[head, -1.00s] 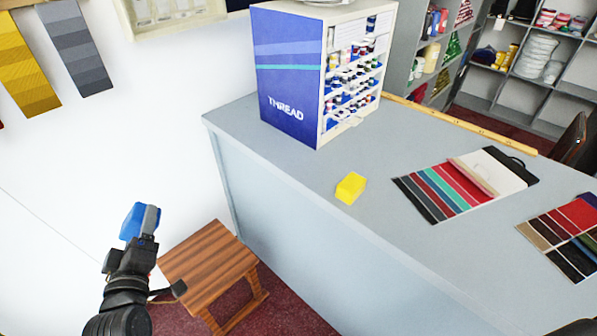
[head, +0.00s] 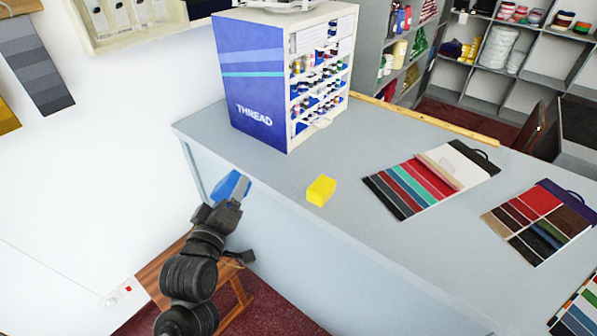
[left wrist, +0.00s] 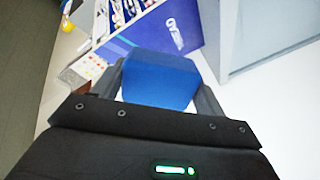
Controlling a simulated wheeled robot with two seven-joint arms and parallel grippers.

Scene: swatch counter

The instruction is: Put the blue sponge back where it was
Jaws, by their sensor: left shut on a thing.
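The blue sponge (head: 229,187) is held by my left gripper (head: 234,192), which is shut on it, close to the counter's left edge in the head view. In the left wrist view the blue sponge (left wrist: 158,78) sits between the two fingers of my left gripper (left wrist: 160,90). Whether the sponge touches the counter (head: 262,174) cannot be told. A yellow sponge-like block (head: 321,191) lies on the counter to the right of the gripper. My right gripper is not in view.
A blue and white thread cabinet (head: 262,85) stands on the counter behind the gripper. Fabric swatch cards (head: 412,185) lie to the right. A wooden stool (head: 160,272) stands below my arm. Bare counter lies between cabinet and yellow block.

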